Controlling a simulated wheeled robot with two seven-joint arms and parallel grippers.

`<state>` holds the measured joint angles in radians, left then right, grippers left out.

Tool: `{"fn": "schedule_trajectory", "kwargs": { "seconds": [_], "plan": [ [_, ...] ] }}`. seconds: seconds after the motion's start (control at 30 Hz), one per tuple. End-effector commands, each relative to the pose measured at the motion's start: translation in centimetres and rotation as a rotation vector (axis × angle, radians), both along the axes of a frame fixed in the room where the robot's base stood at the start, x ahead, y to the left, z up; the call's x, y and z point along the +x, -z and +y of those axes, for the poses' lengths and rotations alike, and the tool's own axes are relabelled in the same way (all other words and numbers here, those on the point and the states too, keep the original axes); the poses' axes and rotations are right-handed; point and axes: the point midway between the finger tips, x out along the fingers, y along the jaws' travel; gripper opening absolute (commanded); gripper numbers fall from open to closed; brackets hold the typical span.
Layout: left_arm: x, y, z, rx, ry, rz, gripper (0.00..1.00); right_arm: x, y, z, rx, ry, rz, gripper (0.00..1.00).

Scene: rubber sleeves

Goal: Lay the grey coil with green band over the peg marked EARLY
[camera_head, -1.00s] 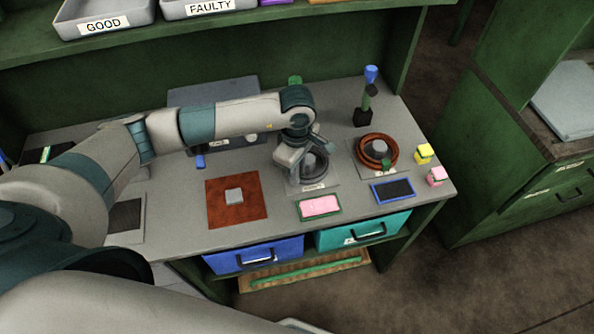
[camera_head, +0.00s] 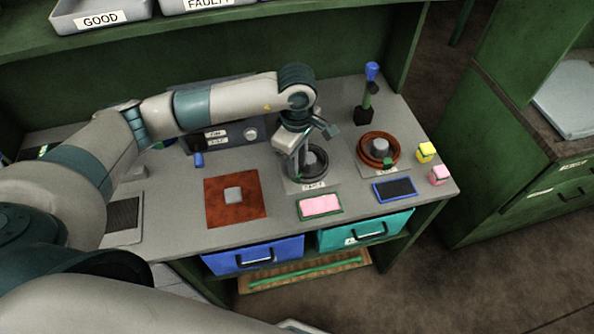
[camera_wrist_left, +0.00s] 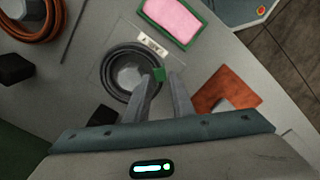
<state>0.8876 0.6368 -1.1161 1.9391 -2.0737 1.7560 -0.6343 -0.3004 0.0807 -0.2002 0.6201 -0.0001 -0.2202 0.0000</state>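The grey coil (camera_head: 322,173) lies around a short grey peg (camera_head: 309,159) on a pale plate with a label too small to read surely. In the left wrist view the coil (camera_wrist_left: 110,82) encircles the peg (camera_wrist_left: 128,75), and its green band (camera_wrist_left: 159,74) is on the side facing my fingers. My left gripper (camera_head: 298,168) is at the coil's left side. In the left wrist view its fingers (camera_wrist_left: 161,80) are apart, with the green band showing between or just beyond the tips. My right gripper is out of view.
A reddish-brown coil (camera_head: 392,160) lies around another peg to the right. A brown mat (camera_head: 216,208) with a grey block (camera_head: 233,194), a pink pad (camera_head: 321,205) and a blue-framed pad (camera_head: 394,190) lie nearby.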

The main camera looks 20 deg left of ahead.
Motion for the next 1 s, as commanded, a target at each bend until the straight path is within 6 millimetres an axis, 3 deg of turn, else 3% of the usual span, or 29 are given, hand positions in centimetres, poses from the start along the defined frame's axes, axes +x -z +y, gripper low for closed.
{"fn": "schedule_trajectory", "kwargs": {
  "seconds": [0.3,0.5,1.0],
  "plan": [
    [0.1,-5.4,0.0,-0.001,0.001,-0.006,0.22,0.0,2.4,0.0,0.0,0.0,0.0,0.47],
    [0.0,-7.5,0.0,0.0,0.0,-0.003,0.22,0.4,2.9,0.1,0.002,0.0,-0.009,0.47],
    [0.0,-8.0,0.0,0.0,0.0,0.0,0.22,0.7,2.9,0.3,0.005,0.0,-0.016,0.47]
  ]
}}
